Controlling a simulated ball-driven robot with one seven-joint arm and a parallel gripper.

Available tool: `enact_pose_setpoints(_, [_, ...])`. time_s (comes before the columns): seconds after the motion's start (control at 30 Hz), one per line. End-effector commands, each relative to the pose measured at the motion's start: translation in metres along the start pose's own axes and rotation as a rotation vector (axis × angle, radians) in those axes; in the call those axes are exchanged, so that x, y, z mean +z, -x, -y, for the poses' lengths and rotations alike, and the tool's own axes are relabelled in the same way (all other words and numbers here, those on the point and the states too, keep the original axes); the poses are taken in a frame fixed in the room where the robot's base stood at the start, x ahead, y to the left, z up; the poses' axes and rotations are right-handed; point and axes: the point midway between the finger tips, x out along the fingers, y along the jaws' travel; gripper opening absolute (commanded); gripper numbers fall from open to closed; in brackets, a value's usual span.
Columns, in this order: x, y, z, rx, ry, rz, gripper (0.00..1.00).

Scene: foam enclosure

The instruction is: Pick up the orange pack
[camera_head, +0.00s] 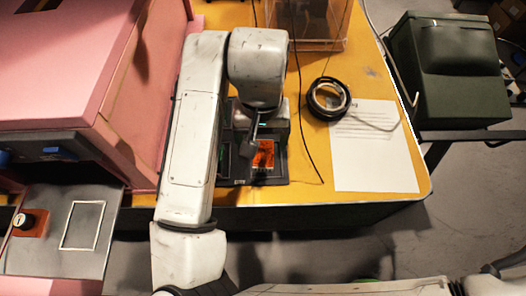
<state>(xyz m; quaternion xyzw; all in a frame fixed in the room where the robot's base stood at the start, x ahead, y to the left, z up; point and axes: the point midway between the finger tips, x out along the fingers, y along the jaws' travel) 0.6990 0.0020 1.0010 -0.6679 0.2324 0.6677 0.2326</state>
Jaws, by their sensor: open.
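The orange pack (264,155) lies in a dark tray (270,179) on the yellow table, near its front edge. My arm comes from the bottom of the view and bends over the tray. My gripper (252,146) points down at the tray, just left of the pack. Part of the pack is hidden by the gripper. The jaws are open, and I see no object held in them. Whether a finger touches the pack is too small to tell.
A pink foam enclosure (125,95) stands left of my arm. Right of the tray are a black cable, a black ring (315,107) and a white sheet (375,160). A clear box (318,30) stands behind. A dark green case (450,75) is beyond the table's right edge.

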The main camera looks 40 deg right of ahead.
Motion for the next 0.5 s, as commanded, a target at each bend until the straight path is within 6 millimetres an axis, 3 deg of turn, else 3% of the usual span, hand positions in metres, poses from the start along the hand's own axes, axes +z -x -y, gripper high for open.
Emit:
enact_pose_setpoints(0.27, [-0.001, -0.037, -0.003, 0.002, 0.001, 0.002, 0.81])
enact_pose_setpoints(0.5, [-0.001, -0.043, -0.003, 0.001, 0.000, 0.000, 0.81])
